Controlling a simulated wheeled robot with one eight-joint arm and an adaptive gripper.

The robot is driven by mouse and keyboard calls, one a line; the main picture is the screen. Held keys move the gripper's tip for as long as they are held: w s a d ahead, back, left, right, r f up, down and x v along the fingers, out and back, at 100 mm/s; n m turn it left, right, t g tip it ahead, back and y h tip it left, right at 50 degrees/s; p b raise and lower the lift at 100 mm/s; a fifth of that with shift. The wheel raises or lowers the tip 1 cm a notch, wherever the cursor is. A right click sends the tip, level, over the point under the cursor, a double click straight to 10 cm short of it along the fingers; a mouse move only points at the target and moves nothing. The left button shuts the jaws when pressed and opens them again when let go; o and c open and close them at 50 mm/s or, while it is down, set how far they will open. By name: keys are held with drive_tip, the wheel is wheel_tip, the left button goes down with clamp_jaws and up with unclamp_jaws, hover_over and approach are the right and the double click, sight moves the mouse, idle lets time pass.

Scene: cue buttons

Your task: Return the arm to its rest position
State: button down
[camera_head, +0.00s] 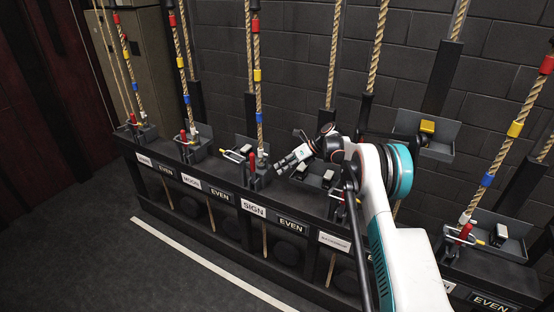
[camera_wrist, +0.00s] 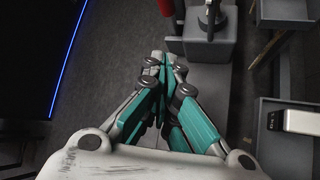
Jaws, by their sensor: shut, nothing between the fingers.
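My gripper (camera_head: 280,168) is at the end of my white and teal arm, in the middle of the head view, close to the row of rope locks on the black rail. In the wrist view the fingers of my gripper (camera_wrist: 162,62) are closed together with nothing between them. A red lever handle (camera_head: 251,160) stands near the fingertips at the SIGN (camera_head: 254,208) station; whether they touch I cannot tell. My arm hides part of the rail to the right.
A long black rail (camera_head: 231,185) with labels and several ropes runs along the brick wall (camera_head: 280,50). A tray with a yellow button (camera_head: 427,127) is behind my arm. The dark floor (camera_head: 150,255) in front is clear apart from a white line (camera_head: 205,261).

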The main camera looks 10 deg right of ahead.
drive_tip(key=s+r+n+h, duration=0.1)
drive_tip(key=s+r+n, duration=0.15)
drive_tip(key=r, duration=0.35)
drive_tip(key=s+r+n+t+h, duration=0.1)
drive_tip(key=s+r+n, duration=0.15)
drive_tip(key=r, duration=0.35)
drive_tip(key=s+r+n+h, duration=0.1)
drive_tip(key=s+r+n, duration=0.15)
drive_tip(key=r, duration=0.35)
drive_tip(key=s+r+n+t+h, duration=0.1)
drive_tip(key=s+r+n, duration=0.2)
drive_tip(key=s+r, duration=0.3)
drive_tip(key=s+r+n+h, duration=0.1)
drive_tip(key=s+r+n, duration=0.25)
drive_tip(key=s, duration=0.45)
drive_tip(key=s+d+f+n+t+h, duration=0.1)
drive_tip(key=s+n, duration=0.5)
drive_tip(key=s, duration=1)
drive_tip(key=s+d+f+n+t+h, duration=0.2)
drive_tip(key=s+n, duration=0.5)
drive_tip(key=s, duration=0.9)
drive_tip(key=shift+s+d+f+n+h, duration=0.15)
drive_tip(key=shift+d+f+n+h, duration=0.25)
drive_tip(key=shift+h, duration=0.4)
drive_tip(key=c, duration=2.4)
unclamp_jaws()
